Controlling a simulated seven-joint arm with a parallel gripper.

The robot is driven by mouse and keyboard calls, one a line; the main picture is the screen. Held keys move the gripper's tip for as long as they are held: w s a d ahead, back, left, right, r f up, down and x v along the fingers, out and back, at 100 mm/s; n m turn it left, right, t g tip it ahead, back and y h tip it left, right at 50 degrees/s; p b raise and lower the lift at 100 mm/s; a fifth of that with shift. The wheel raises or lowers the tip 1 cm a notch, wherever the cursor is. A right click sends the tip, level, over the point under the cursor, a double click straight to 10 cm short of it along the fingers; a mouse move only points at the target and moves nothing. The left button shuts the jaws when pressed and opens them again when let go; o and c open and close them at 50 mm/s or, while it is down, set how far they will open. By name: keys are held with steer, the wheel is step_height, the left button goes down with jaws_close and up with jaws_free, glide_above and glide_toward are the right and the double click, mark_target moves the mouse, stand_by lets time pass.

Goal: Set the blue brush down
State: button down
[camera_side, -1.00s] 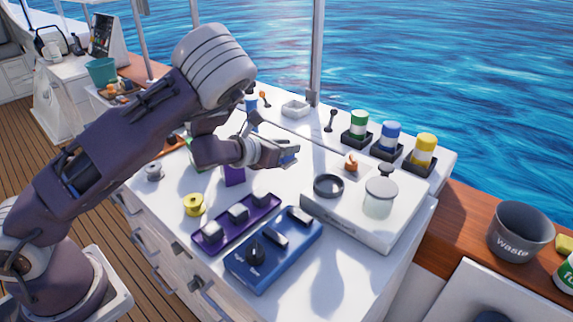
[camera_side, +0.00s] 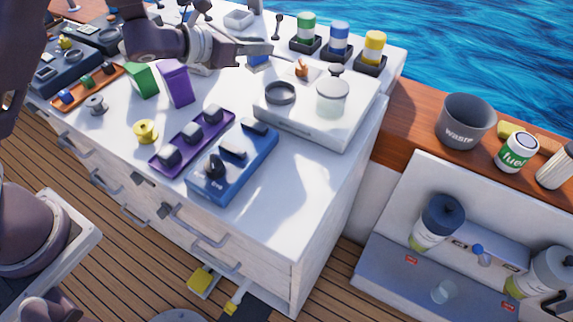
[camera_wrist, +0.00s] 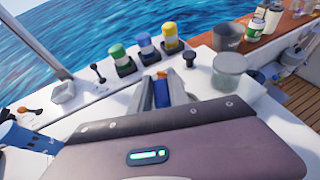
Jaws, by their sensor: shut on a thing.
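My gripper (camera_wrist: 162,94) is shut on the blue brush (camera_wrist: 161,93), whose blue body shows between the two fingers in the wrist view. In the side view my gripper (camera_side: 275,50) is at the top, over the white counter behind the white box. A blue patch below the fingers appears to be the brush (camera_side: 258,62). The rest of the brush is hidden by the fingers and wrist, and I cannot tell whether it touches the counter.
The white box (camera_side: 320,122) carries a black ring (camera_side: 281,92) and a lidded jar (camera_side: 332,97). Green (camera_side: 306,28), blue (camera_side: 339,38) and yellow (camera_side: 374,47) canisters stand behind. Purple (camera_side: 192,142) and blue (camera_side: 233,163) panels lie in front. The counter's front right is clear.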

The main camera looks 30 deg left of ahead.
steer(key=s+d+f+m+g+h, duration=0.1)
steer(key=s+d+m+g+h, duration=0.25)
steer(key=d, duration=0.35)
steer(key=s+d+f+m+g+h, duration=0.1)
steer(key=s+d+m+g+h, duration=0.1)
steer(key=s+d+m+h, duration=0.3)
steer(key=s+d+r+m+g, duration=0.2)
steer(key=s+d+m+g, duration=0.1)
steer(key=s+m+g, duration=0.25)
steer(key=s+d+r+m+g, duration=0.3)
steer(key=s+m+g, duration=0.15)
steer(key=g, duration=0.25)
steer(key=f, duration=1.5)
steer(key=shift+w+a, duration=0.15)
steer(key=shift+w, duration=0.2)
steer(key=shift+f, duration=0.15)
steer(key=c, duration=1.3)
jaws_free()
steer(key=shift+o, duration=0.2)
